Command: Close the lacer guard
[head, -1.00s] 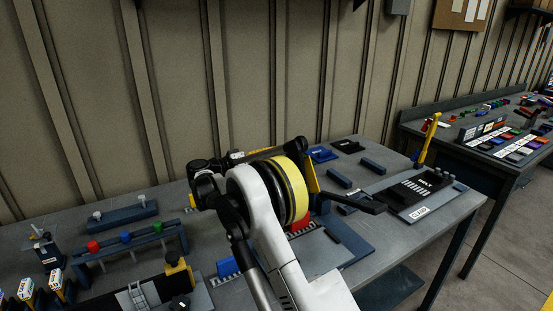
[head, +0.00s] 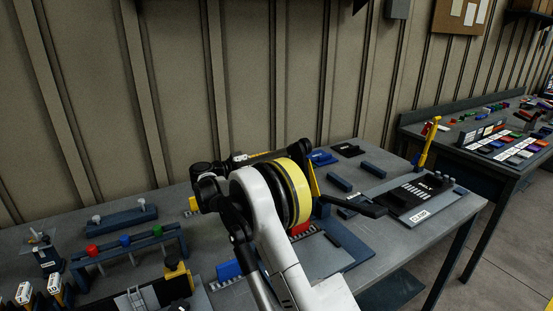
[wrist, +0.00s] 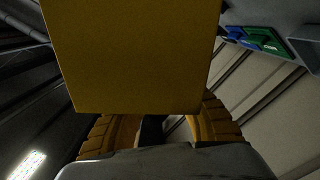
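A flat yellow panel (wrist: 135,50), which looks like the lacer guard, fills the upper middle of the wrist view, very close to the camera. In the head view a narrow strip of yellow panel (head: 314,180) shows just right of my arm's yellow-banded joint, standing up from the bench. My gripper (wrist: 160,128) shows in the wrist view as two orange, ridged fingers set apart, with a dark gap between them. The panel covers their tips, so I cannot tell whether they touch it or hold it. In the head view my arm hides the gripper.
The grey bench (head: 440,235) carries a dark plate with a white label (head: 420,215) and an upright yellow lever (head: 429,142) at right. A rack with red, blue and green knobs (head: 126,238) stands at left. The ribbed wall (head: 180,90) is close behind. A second bench (head: 500,175) stands far right.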

